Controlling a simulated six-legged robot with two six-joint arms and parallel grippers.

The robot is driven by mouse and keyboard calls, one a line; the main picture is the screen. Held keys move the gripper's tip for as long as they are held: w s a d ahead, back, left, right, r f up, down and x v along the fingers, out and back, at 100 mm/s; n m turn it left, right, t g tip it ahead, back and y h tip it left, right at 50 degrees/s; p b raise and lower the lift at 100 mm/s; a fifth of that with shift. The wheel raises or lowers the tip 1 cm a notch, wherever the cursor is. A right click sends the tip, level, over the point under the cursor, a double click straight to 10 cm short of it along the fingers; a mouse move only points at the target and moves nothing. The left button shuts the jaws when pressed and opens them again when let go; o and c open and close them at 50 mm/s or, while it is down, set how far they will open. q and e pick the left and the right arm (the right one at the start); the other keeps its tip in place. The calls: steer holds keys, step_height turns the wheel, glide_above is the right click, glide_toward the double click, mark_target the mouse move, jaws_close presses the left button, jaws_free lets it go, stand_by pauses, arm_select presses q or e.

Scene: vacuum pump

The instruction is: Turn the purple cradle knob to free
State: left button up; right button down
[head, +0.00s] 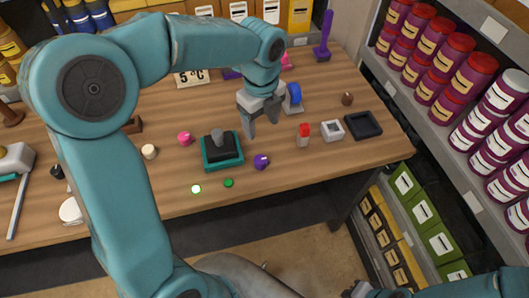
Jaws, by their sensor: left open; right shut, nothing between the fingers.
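The purple knob (261,161) sits on the wooden table near its front edge, just right of the teal cradle (222,163). The cradle holds a dark block with a grey top. Which way the knob is turned is too small to tell. My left gripper (262,125) is open and empty, pointing down above and behind the knob, apart from it. My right gripper (359,289) shows only partly at the bottom edge, shut and empty, below the table and far from the knob.
A pink knob (185,139) is left of the cradle. A lit button (196,189) and a green button (228,183) are in front. A red-capped vial (303,134), a white square dish (331,130) and a dark tray (363,125) stand right. A blue wheel (294,93) is behind.

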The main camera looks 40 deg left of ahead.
mark_target(260, 159)
arm_select(q)
steer(key=f, duration=1.4)
steer(key=shift+s+a+f+p, duration=0.25)
steer(key=shift+s+f+p, duration=0.1)
steer(key=shift+s+f, duration=0.05)
steer(key=shift+w+d+f, duration=0.15)
steer(key=shift+f, duration=0.1)
steer(key=c, duration=1.1)
